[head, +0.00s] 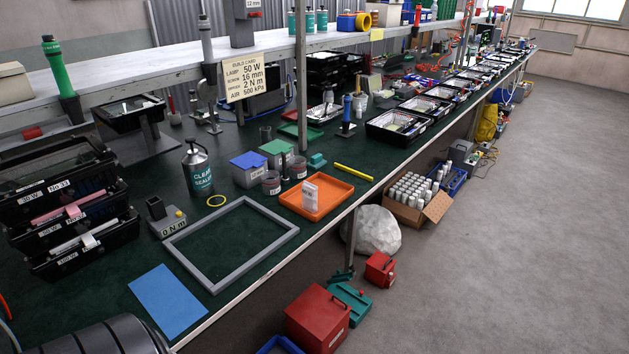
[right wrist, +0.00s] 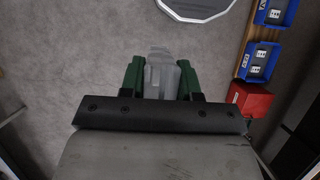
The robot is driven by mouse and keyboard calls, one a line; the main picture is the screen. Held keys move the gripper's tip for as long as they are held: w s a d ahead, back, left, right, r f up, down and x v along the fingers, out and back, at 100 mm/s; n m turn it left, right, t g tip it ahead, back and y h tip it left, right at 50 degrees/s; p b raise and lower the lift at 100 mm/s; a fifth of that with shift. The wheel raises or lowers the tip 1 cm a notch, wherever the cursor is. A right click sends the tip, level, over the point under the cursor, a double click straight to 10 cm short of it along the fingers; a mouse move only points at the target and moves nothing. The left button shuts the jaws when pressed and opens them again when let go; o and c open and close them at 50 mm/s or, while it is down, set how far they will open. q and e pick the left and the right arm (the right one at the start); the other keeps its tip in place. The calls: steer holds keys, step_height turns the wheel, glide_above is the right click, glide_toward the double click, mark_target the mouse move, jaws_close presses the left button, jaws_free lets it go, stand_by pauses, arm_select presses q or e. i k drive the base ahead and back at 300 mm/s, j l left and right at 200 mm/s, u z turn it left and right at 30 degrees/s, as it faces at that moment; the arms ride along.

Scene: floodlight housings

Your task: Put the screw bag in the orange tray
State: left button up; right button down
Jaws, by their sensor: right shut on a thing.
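My right gripper (right wrist: 161,72) shows only in the right wrist view. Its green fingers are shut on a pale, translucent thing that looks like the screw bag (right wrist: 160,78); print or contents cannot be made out. The floor lies below it there. In the head view the orange tray (head: 331,205) lies flat on the green bench top. A small pale packet (head: 310,196) stands upright in the tray. Neither gripper shows in the head view, so I cannot tell how far the held bag is from the tray.
A grey frame (head: 278,241) and a blue sheet (head: 168,300) lie left of the tray. Small lidded tubs (head: 248,170) and a yellow bar (head: 353,172) are behind it. Blue bins (right wrist: 258,62) and a red box (right wrist: 250,99) show in the wrist view.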

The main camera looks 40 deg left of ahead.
mark_target(324, 199)
steer(key=i+u, duration=0.15)
steer(key=i, duration=0.6)
steer(key=i+l+u, duration=0.2)
steer(key=i, duration=0.55)
steer(key=i+u, duration=0.2)
steer(key=u, duration=0.2)
steer(key=i+l+u, duration=0.1)
steer(key=u, duration=0.3)
steer(key=i+l+u, duration=0.1)
steer(key=u, duration=0.3)
steer(key=i+l+u, duration=0.2)
steer(key=u, duration=0.2)
steer(key=i+u, duration=0.25)
steer(key=u, duration=0.15)
steer(key=i+u, duration=0.2)
steer(key=u, duration=0.2)
steer(key=i+l+u, duration=0.1)
steer(key=i+u, duration=0.15)
steer(key=u, duration=0.15)
